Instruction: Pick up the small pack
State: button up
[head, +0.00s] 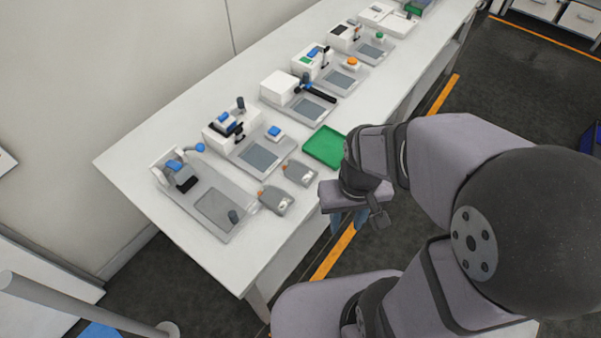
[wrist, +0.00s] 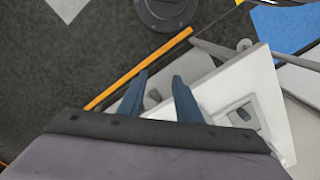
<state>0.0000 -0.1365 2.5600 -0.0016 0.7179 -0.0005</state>
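I cannot tell for certain which thing is the small pack. Two small grey pieces with orange and white marks, one (head: 300,172) and another (head: 276,199), lie side by side near the table's front edge in the head view. My gripper (head: 348,224) hangs to the right of them, beyond the table's front edge, pointing down. Its two blue fingers are apart with nothing held between them, as the wrist view (wrist: 159,80) also shows. A small grey shape (wrist: 153,98) shows between the fingers there, partly hidden and too small to name.
A long white table (head: 140,160) carries a row of grey trays with white devices. An empty-looking green tray (head: 325,147) lies beside the grey pieces. A blue block (head: 275,132) sits on a tray behind. A grey post (head: 80,305) stands at lower left. The dark floor has orange lines.

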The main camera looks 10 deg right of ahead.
dwell(0.4)
jog(key=o, duration=1.5)
jog(key=shift+c, duration=0.2)
